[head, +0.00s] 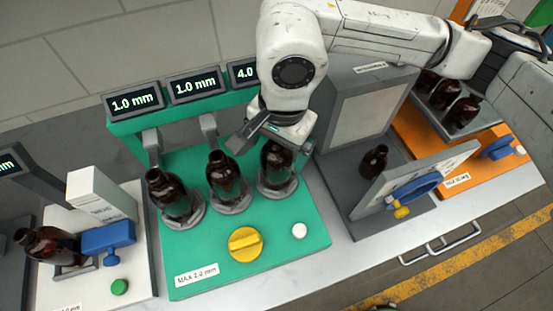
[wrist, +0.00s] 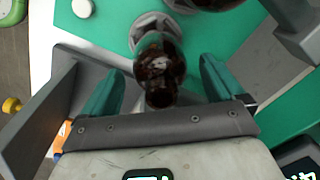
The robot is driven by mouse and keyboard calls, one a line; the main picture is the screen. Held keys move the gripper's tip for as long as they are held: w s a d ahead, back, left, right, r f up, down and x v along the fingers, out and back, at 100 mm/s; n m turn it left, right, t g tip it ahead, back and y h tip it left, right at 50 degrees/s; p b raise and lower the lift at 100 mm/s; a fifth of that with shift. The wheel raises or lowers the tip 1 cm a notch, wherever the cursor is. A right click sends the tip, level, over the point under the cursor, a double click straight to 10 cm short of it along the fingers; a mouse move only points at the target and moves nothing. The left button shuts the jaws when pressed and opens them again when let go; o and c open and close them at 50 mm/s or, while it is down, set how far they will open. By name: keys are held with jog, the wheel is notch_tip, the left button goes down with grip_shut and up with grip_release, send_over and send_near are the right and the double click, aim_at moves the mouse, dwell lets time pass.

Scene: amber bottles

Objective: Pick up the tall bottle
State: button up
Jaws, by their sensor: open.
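Several dark amber bottles are in view, and I cannot tell for sure which one is the tall bottle. Three stand on round grey holders on the green station: left (head: 172,196), middle (head: 224,176) and right (head: 276,167). My gripper (head: 270,137) is over the right one in the head view and partly hides its top. In the wrist view my gripper (wrist: 160,72) is open, with green fingers on either side of this right bottle (wrist: 158,62). Gaps show between bottle and fingers.
The green station (head: 270,225) has a yellow knob (head: 245,243) and white button (head: 300,231). A bottle lies tilted on the white station (head: 50,243). A grey box (head: 362,110) is close right, with another bottle (head: 374,161) beside it. An orange station (head: 455,180) is farther right.

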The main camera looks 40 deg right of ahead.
jog(key=c, duration=1.6)
jog(key=shift+r, duration=0.1)
